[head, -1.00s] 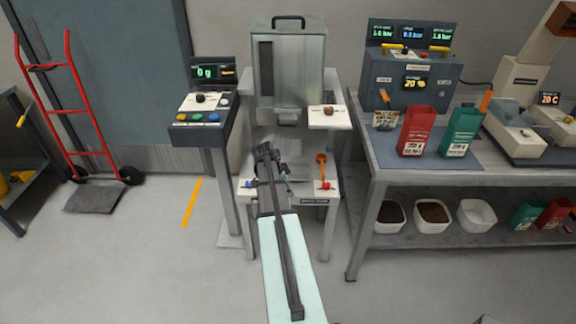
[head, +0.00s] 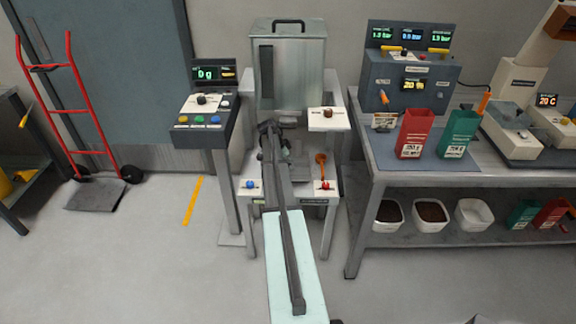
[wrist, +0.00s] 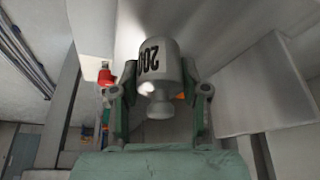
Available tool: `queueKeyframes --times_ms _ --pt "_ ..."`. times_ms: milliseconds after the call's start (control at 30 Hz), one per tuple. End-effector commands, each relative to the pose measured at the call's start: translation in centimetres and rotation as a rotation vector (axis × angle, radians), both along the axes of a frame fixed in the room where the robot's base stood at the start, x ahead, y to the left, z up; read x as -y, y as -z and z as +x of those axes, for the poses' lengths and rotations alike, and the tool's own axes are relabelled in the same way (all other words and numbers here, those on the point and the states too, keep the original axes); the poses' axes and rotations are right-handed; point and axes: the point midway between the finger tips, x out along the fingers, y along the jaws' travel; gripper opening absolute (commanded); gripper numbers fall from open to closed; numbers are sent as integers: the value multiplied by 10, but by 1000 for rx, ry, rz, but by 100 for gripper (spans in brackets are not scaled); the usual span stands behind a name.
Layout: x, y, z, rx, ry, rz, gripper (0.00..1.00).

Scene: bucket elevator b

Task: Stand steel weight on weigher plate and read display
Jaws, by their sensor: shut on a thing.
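In the wrist view my gripper (wrist: 158,92) is shut on the steel weight (wrist: 153,60), a grey cylinder with a narrower knob. Its dark marking begins with "20" and reads upside down; the rest is cut off from sight. In the head view my arm hides the gripper and the weight, in front of the hopper machine. The weigher plate is mostly hidden behind the arm, so I cannot tell whether the weight touches it. The weigher display (head: 207,73) on the left console reads 0 g.
The steel hopper (head: 291,70) stands above the work spot. A white ledge (head: 328,121) with a brown knob juts out at right. An orange lever (head: 321,162) stands beside my arm. A bench (head: 440,178) with red and green containers is further right.

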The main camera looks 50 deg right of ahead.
Motion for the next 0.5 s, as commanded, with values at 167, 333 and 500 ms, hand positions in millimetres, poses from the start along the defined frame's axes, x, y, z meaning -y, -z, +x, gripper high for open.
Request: queueKeyframes --times_ms 167,333,500 --pt "-3 15 -2 -2 1 1 0" --pt "-3 15 -2 -1 0 0 0" --pt "-3 19 -2 -1 1 2 48"
